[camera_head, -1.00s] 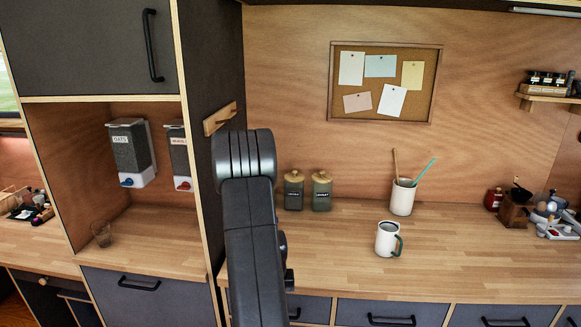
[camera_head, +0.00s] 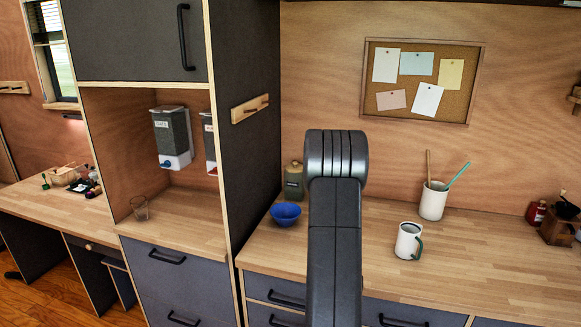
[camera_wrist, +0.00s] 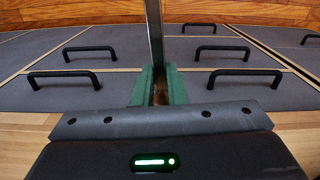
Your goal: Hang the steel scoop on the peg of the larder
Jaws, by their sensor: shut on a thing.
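The larder (camera_head: 246,190) is the tall dark cabinet left of the counter in the head view. A wooden rail with short pegs (camera_head: 250,108) is fixed on its right side panel, and nothing hangs on it. My gripper (camera_wrist: 160,72) shows in the wrist view, its green fingers shut on a thin upright steel strip (camera_wrist: 154,35), which looks like part of the steel scoop. The rest of the scoop is out of view. In the head view my arm stands right of the peg rail and hides the gripper.
The counter (camera_head: 355,262) holds a blue bowl (camera_head: 285,214), a green canister (camera_head: 294,182), a white mug (camera_head: 408,241) and a utensil crock (camera_head: 433,201). A glass (camera_head: 139,208) stands in the larder niche under the dispensers (camera_head: 172,137). The air before the peg rail looks clear.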

